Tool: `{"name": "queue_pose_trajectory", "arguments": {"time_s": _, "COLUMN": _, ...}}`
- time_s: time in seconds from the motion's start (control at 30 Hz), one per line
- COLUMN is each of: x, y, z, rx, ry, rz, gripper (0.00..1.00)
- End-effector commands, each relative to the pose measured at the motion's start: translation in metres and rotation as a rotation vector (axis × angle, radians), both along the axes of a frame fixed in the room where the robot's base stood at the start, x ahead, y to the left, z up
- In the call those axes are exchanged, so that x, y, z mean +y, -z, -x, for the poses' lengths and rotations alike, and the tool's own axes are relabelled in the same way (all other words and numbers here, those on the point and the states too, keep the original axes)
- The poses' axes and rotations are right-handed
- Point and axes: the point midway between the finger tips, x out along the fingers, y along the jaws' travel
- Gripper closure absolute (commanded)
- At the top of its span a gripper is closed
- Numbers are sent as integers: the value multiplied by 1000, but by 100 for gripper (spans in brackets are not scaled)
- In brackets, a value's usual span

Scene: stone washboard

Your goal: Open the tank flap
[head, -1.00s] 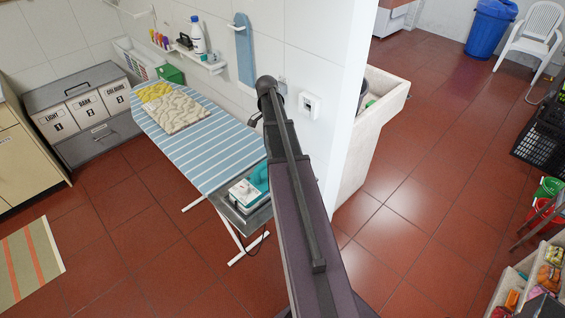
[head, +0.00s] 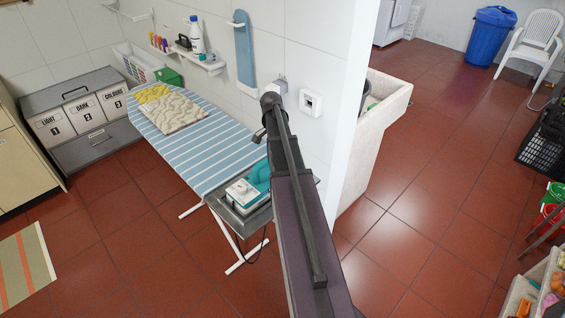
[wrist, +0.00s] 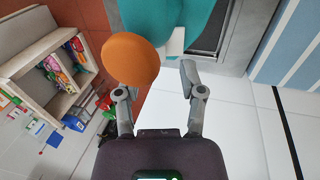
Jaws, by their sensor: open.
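The teal and white iron (head: 246,190) sits on the grey metal rest at the near end of the ironing board, partly behind my arm. Its teal body (wrist: 172,20) also shows at the top of the wrist view. A rounded orange piece (wrist: 131,60) is close to the camera there and covers my left fingertip; I cannot tell if it is the flap or touches the finger. My gripper (wrist: 158,80) is open, with its fingers apart on the iron's side. In the head view only a dark part of my gripper (head: 258,135) shows, above and behind the iron.
The striped ironing board (head: 205,150) holds folded cloths (head: 172,108). A tiled wall with a white socket (head: 311,103) is close to my arm. A stone sink (head: 385,105) stands beyond the wall's end. Shelves with goods (head: 535,285) are at the right. Red floor is clear between.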

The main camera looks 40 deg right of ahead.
Motion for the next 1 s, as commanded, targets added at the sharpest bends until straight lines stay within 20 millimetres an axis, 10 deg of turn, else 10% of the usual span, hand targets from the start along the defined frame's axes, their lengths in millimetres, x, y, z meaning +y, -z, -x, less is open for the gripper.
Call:
{"name": "queue_pose_trajectory", "arguments": {"time_s": 0.87, "x": -1, "y": 27, "z": 8, "rx": 0, "ry": 0, "rz": 0, "gripper": 49}}
{"name": "queue_pose_trajectory", "arguments": {"time_s": 1.0, "x": -1, "y": 27, "z": 8, "rx": 0, "ry": 0, "rz": 0, "gripper": 90}}
